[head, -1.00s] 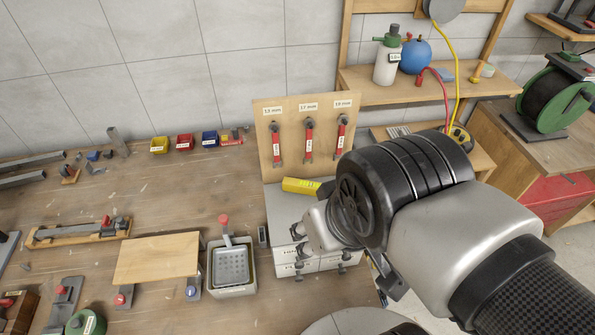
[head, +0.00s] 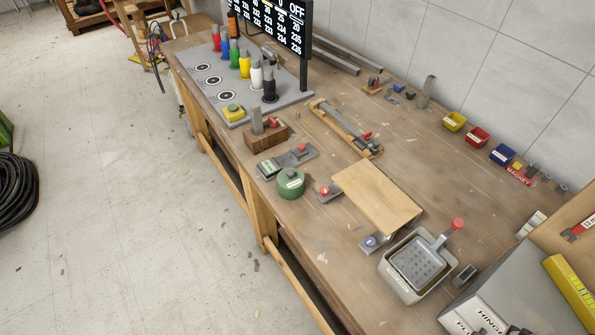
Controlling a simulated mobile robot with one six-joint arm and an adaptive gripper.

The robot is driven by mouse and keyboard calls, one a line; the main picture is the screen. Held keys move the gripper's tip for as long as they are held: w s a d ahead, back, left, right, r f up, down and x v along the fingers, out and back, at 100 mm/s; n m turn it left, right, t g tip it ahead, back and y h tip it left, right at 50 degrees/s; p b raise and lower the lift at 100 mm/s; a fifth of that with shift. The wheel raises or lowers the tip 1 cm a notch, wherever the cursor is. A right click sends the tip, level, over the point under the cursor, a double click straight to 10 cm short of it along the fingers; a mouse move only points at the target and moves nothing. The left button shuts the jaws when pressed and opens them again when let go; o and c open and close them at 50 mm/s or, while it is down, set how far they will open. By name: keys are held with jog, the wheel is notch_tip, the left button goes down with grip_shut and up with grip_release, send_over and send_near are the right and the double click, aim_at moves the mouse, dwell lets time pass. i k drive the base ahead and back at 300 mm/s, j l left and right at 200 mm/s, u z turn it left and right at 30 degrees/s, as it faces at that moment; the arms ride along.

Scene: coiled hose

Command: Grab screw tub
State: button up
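No label that I can read says screw tub, so I cannot tell for certain which container it is. A green round tub (head: 290,185) with a pale label stands near the front edge of the workbench in the head view. Small labelled bins, yellow (head: 454,122), red (head: 477,136) and blue (head: 502,154), stand in a row along the wall. A pale grey square container (head: 394,286) holds a perforated scoop with a red knob. My gripper is out of view.
A wooden board (head: 375,196) lies on the workbench (head: 330,240) beside the green tub. Wooden block (head: 265,138) and small red-knobbed fixtures crowd nearby. Coloured bottles (head: 245,65) stand on a grey panel behind. Open floor (head: 130,180) lies left of the bench; a coiled hose (head: 15,190) rests there.

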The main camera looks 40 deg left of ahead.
aim_at(296, 193)
jog(key=j+u, duration=0.1)
jog(key=u, duration=1.7)
jog(key=i+j, duration=0.95)
jog(key=i, duration=0.3)
